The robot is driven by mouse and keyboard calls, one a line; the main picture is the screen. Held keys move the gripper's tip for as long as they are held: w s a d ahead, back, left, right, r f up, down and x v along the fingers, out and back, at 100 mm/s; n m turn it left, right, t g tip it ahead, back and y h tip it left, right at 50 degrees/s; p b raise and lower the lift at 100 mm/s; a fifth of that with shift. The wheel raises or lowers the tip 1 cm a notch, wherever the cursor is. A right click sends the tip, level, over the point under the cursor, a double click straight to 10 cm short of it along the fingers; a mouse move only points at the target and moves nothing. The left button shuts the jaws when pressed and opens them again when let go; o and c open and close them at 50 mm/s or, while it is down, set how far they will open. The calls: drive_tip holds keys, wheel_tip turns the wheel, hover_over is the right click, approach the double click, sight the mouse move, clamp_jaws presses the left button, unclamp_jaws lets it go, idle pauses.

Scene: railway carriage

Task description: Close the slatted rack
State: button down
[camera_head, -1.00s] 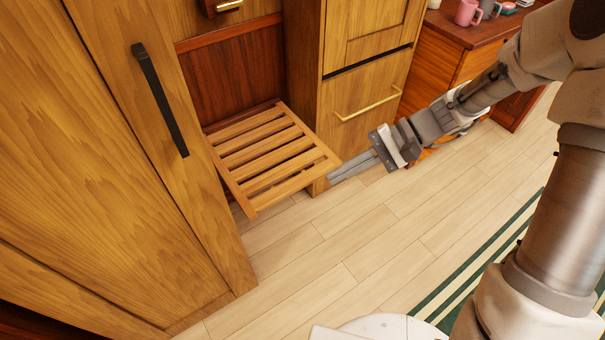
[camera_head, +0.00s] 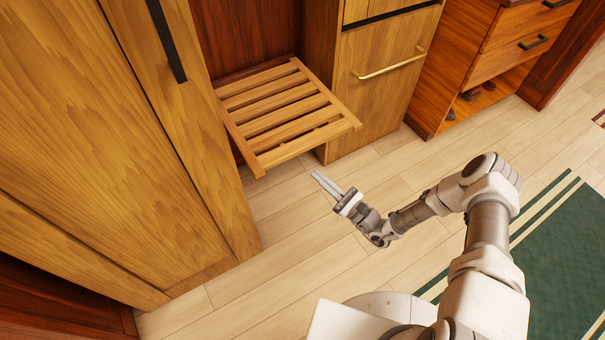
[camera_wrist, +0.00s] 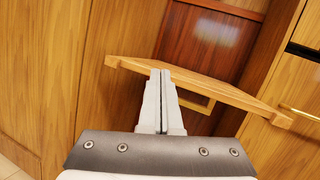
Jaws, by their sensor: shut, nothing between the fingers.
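The slatted rack (camera_head: 285,112) is a wooden frame with several slats, folded down and standing out level from a dark red panel between two wooden cabinets. In the wrist view the slatted rack (camera_wrist: 225,88) shows nearly edge-on, crossing behind the fingertips. My gripper (camera_head: 318,176) is shut and empty. In the head view it appears in front of the rack's front edge and apparently lower than the rack. In the wrist view the tips of my gripper (camera_wrist: 161,72) overlap the rack's edge; I cannot tell whether they touch.
A tall wooden cabinet (camera_head: 90,130) with a black handle stands left of the rack. A wooden cabinet (camera_head: 375,100) with a brass handle (camera_head: 390,65) stands right. A drawer unit (camera_head: 510,50) is farther right. The plank floor (camera_head: 290,225) in front is clear, with a green rug (camera_head: 565,260) at right.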

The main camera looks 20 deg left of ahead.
wheel_tip(320, 180, down, 11)
drive_tip(key=s+m+t+h+b, duration=0.2)
drive_tip(key=m+t+h, duration=0.2)
drive_tip(key=m+t, duration=0.2)
drive_tip(key=w+a+r+b, duration=0.2)
drive_tip(key=w+a+r, duration=0.4)
drive_tip(key=shift+a+r, duration=0.25)
drive_tip(key=shift+a, duration=0.05)
drive_tip(key=shift+w+r, duration=0.1)
drive_tip(key=shift+r, duration=0.05)
